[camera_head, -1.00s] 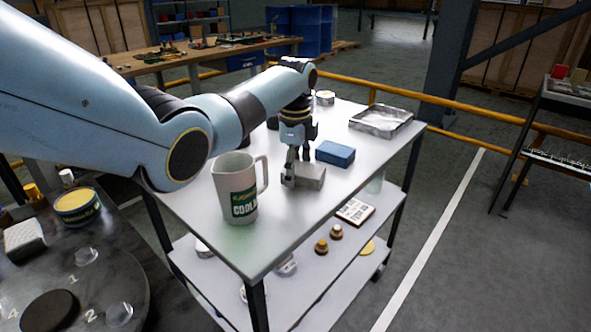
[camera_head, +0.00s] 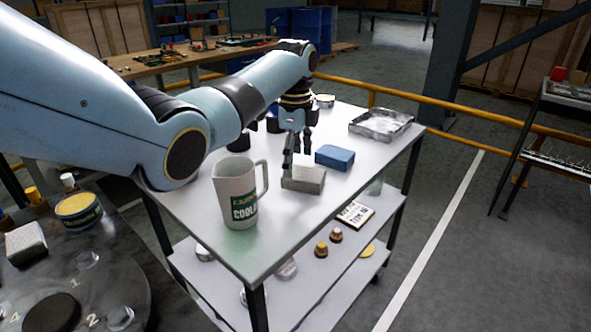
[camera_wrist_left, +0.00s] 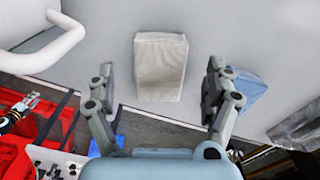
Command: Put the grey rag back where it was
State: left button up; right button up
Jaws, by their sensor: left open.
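The grey rag (camera_head: 303,179), a folded block-like cloth, lies on the white top of the cart (camera_head: 330,205). It also shows in the left wrist view (camera_wrist_left: 160,67), lying between the spread fingers as seen from above. My left gripper (camera_head: 298,152) is open and empty, just above the rag, its fingers pointing down. The blue rag (camera_head: 335,156) lies beside the grey one, apart from it, and is partly hidden by a finger in the left wrist view (camera_wrist_left: 245,92). My right gripper is not in view.
A coolant jug (camera_head: 238,195) stands near the grey rag, toward the cart's near edge. A metal tray (camera_head: 381,124) sits at the far right of the top. The lower shelf (camera_head: 310,285) holds small parts. A round dark table (camera_head: 85,275) is at lower left.

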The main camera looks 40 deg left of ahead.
aim_at(295, 172)
pick_arm(q)
notch_tip(295, 172, up, 8)
dwell(0.6)
